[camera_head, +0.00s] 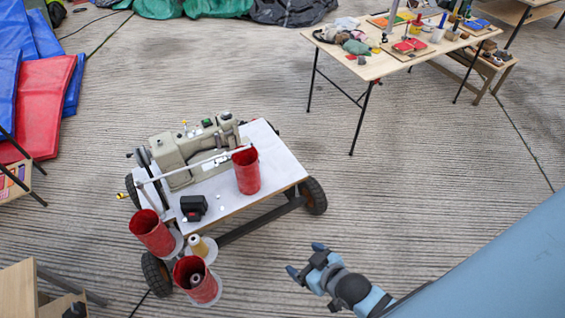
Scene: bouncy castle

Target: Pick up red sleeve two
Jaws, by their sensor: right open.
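Three red sleeves show, and I cannot tell which one is number two. One red sleeve (246,172) stands upright on the right part of the white cart top (270,150). A second red sleeve (152,234) leans at the cart's front left corner. A third red sleeve (197,283) is at the front, low beside the wheel, with a spool-like thing inside it. My right gripper (305,259) is open and empty over the floor, right of the front sleeve and apart from all three. My left gripper is not in view.
A sewing machine (190,152) and a black box (193,208) are on the wheeled cart. A yellowish cone (199,246) stands between the two front sleeves. A wooden table (385,62) with tools is at upper right. Floor right of the cart is clear.

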